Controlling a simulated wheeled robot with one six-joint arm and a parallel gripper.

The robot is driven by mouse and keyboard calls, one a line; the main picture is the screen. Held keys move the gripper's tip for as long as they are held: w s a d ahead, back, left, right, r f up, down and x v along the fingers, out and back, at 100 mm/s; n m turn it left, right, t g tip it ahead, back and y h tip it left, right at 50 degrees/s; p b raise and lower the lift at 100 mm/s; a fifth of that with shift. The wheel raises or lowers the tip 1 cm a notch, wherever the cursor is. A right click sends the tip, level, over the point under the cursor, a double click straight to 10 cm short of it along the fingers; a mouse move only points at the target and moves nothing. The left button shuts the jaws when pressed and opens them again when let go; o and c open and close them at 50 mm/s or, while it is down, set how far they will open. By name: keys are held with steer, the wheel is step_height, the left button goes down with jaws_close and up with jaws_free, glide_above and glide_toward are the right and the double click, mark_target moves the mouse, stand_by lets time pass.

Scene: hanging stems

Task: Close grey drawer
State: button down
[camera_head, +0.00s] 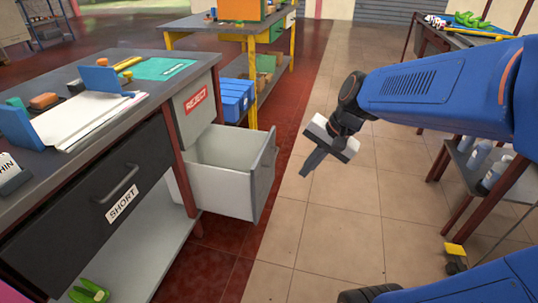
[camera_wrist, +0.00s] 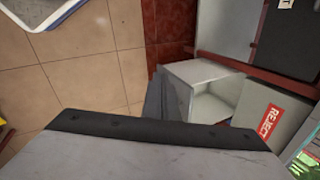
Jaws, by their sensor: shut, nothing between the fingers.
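The grey drawer (camera_head: 225,178) stands pulled out from the left workbench, below a grey panel with a red REJECT label (camera_head: 196,101). Its inside looks empty. Its front panel (camera_head: 264,175) faces right, towards the tiled aisle. My gripper (camera_head: 306,170) hangs over the aisle to the right of the drawer front, fingers pointing down and left, apart from it in the head view. It is shut and empty. In the wrist view the open drawer (camera_wrist: 203,88) shows at right, beyond the dark gripper fingers (camera_wrist: 153,97).
A black drawer (camera_head: 100,185) marked SHORT is shut in the same workbench. Papers and a folder (camera_head: 85,115) lie on top. Blue bins (camera_head: 235,98) stand on a shelf behind. Another table (camera_head: 460,38) with bottles below stands at right.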

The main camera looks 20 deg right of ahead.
steer(key=w+d+f+m+t+y, duration=0.15)
steer(key=w+f+m, duration=0.3)
steer(key=w, duration=0.45)
steer(key=w+d+f+m+y, duration=0.2)
steer(key=w+d+f+m, duration=0.15)
steer(key=w+m, duration=0.35)
steer(key=w+d+f+m+t+y, duration=0.15)
steer(key=w+f+m, duration=0.25)
steer(key=w, duration=0.6)
steer(key=g, duration=0.1)
glide_toward(261, 157)
steer(key=shift+d+x, duration=0.25)
steer(key=shift+x, duration=2.7)
steer(key=shift+w+a+f, duration=0.15)
steer(key=shift+w+a, duration=0.05)
steer(key=w+a, duration=0.7)
steer(key=a, duration=0.6)
steer(key=w+a, duration=0.8)
steer(key=a, duration=0.5)
steer(key=shift+w+a, duration=0.2)
steer(key=shift+a, duration=0.1)
